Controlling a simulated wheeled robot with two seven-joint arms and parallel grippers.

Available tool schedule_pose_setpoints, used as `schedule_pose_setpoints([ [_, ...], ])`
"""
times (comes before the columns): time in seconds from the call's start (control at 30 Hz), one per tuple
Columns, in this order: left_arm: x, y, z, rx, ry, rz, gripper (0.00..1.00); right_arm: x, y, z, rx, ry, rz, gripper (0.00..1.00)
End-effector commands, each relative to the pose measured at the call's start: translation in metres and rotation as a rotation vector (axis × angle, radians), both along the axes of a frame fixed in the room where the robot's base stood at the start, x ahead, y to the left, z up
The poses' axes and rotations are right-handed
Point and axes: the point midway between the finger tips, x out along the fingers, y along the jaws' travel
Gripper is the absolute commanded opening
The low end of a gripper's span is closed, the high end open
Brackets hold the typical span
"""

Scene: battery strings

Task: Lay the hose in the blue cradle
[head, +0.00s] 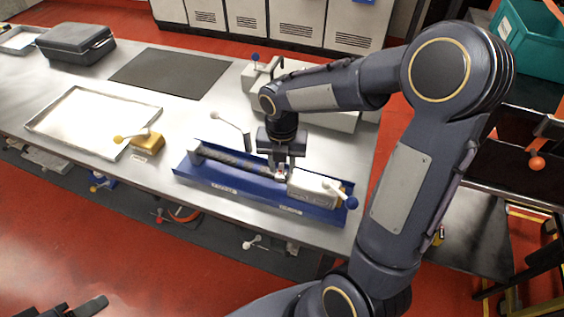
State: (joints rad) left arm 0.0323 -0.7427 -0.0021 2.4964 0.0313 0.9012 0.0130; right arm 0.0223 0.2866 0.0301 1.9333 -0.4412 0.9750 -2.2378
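The blue cradle (225,191) is a long blue tray near the front edge of the steel table. A grey, ribbed, hose-like tube (232,160) lies lengthwise along it, from a light end piece at the left to near my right gripper. A white block (312,187) with a blue-knobbed lever sits at the cradle's right end. My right gripper (281,172) points down over the cradle, at the tube's right end beside the white block. Its fingertips are small and partly hidden, so its grip is unclear. Part of my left gripper (78,307) shows at the bottom left, away from the table.
A yellow block (147,143) with a lever stands left of the cradle. A shallow metal tray (60,131), a dark mat (170,74) and a black case (75,43) lie farther left and back. A grey-white fixture (258,77) stands behind my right arm.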

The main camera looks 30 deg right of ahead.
Motion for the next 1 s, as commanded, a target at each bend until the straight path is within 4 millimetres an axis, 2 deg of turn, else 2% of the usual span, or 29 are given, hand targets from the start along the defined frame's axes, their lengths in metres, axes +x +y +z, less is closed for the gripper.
schedule_pose_setpoints([
  [0.17, 0.0, 0.0, 0.002, 0.0, 0.0, 0.0, 0.52, 0.0, 0.0, 0.006, 0.0, -0.001, 0.0, 0.33],
  [0.27, 0.0, 0.0, 0.003, 0.0, 0.0, 0.0, 0.52, 0.001, 0.0, 0.019, 0.0, -0.005, -0.002, 0.33],
  [0.5, 0.0, 0.0, 0.008, 0.0, 0.0, 0.0, 0.52, 0.001, 0.0, 0.071, 0.001, -0.007, -0.002, 0.33],
  [0.7, 0.0, 0.0, 0.01, 0.0, 0.0, 0.0, 0.52, 0.001, 0.001, 0.106, 0.0, -0.004, 0.001, 0.33],
  [0.87, 0.0, 0.0, 0.011, 0.0, 0.0, 0.0, 0.52, 0.0, 0.0, 0.12, 0.0, -0.003, -0.005, 0.33],
  [1.0, 0.0, 0.0, 0.011, 0.0, 0.0, 0.0, 0.52, -0.013, -0.001, 0.127, 0.026, -0.028, -0.161, 0.33],
])
